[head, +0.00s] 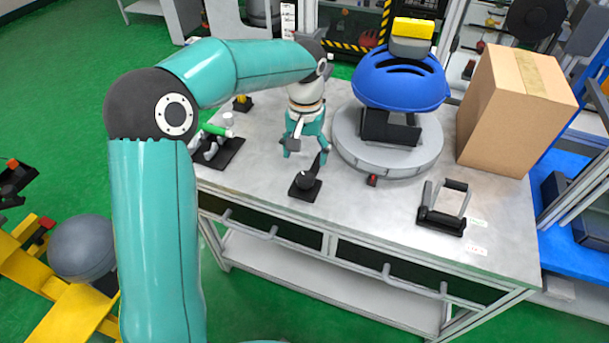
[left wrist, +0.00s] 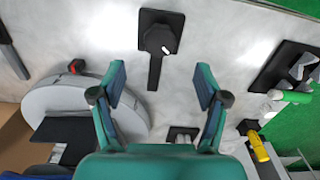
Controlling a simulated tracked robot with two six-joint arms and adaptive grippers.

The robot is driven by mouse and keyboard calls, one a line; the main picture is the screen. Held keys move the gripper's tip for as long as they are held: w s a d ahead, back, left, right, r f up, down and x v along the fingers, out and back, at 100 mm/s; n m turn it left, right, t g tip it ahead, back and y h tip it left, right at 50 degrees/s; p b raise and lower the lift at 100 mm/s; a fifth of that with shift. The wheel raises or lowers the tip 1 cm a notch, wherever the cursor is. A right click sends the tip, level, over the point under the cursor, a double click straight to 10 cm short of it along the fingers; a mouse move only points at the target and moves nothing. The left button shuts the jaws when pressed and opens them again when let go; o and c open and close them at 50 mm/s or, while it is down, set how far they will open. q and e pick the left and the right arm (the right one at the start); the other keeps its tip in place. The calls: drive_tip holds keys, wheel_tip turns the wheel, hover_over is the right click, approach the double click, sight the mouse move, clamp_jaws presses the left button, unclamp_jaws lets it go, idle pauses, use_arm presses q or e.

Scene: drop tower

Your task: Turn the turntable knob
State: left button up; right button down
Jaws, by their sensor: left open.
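The turntable is a round grey disc bearing a blue domed item (head: 401,80) on a black block. My left gripper (head: 306,151) is open and empty, just behind and above the knob, pointing down. In the left wrist view, its fingertips (left wrist: 160,84) lie either side of the lever's end; contact cannot be told.
A cardboard box (head: 512,105) stands right of the turntable. A black-based handle (head: 443,207) sits at the table's front right. Left of my gripper are a black fixture with a green-handled clamp (head: 217,131) and a small yellow-black item (head: 242,103).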

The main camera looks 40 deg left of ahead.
sight(305, 176)
use_arm(q)
wheel_tip(305, 176, down, 8)
idle(0.5)
drive_tip(key=c, duration=1.2)
drive_tip(key=shift+o, duration=0.2)
drive_tip(key=shift+r+m, duration=0.1)
drive_tip(key=shift+m, duration=0.2)
drive_tip(key=shift+m, duration=0.3)
drive_tip(key=o, duration=1.2)
drive_tip(key=shift+c, duration=0.2)
